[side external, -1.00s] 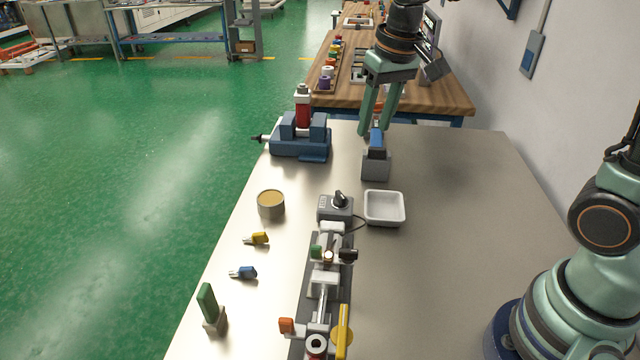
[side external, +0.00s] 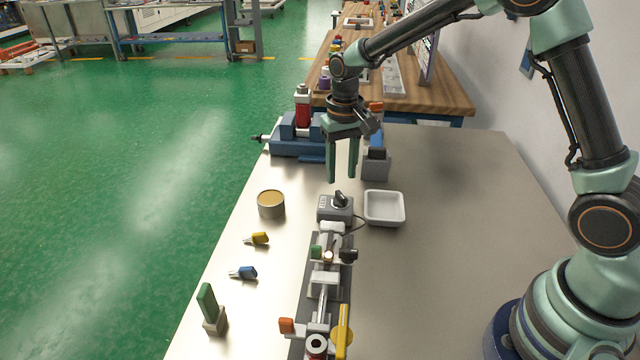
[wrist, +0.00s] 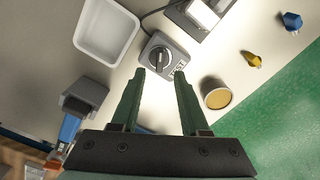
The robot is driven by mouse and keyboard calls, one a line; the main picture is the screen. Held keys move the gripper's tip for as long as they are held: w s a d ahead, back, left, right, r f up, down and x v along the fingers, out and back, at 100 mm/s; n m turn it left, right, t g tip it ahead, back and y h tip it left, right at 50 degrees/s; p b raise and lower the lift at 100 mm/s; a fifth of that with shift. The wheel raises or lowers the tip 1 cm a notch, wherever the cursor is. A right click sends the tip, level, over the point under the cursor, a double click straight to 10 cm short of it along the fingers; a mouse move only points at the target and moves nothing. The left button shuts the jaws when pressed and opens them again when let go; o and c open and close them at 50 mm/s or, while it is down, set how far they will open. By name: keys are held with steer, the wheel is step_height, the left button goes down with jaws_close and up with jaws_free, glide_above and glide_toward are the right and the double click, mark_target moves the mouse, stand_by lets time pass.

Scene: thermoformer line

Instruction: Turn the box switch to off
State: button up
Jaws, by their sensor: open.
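The box switch is a small grey box (side external: 335,208) with a dark rotary knob (side external: 340,198) on top, standing on the table behind the rail fixture. In the wrist view the box switch (wrist: 163,60) lies just beyond my fingertips, slightly left of the middle, with its knob (wrist: 159,58) facing the camera and a printed label along its right side. The label is too small to read. My gripper (side external: 343,181) is open and empty, pointing down above and slightly behind the switch, apart from it. Its two fingers also show in the wrist view (wrist: 161,77).
A white tray (side external: 384,222) stands right of the switch, a round tin (side external: 270,208) left. Behind are a grey holder (side external: 376,168) and blue vise (side external: 290,148). The rail fixture (side external: 323,285) runs toward the front. A cable leaves the switch.

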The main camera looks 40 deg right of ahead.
mark_target(341, 194)
steer(key=shift+f, duration=2.75)
jaws_close()
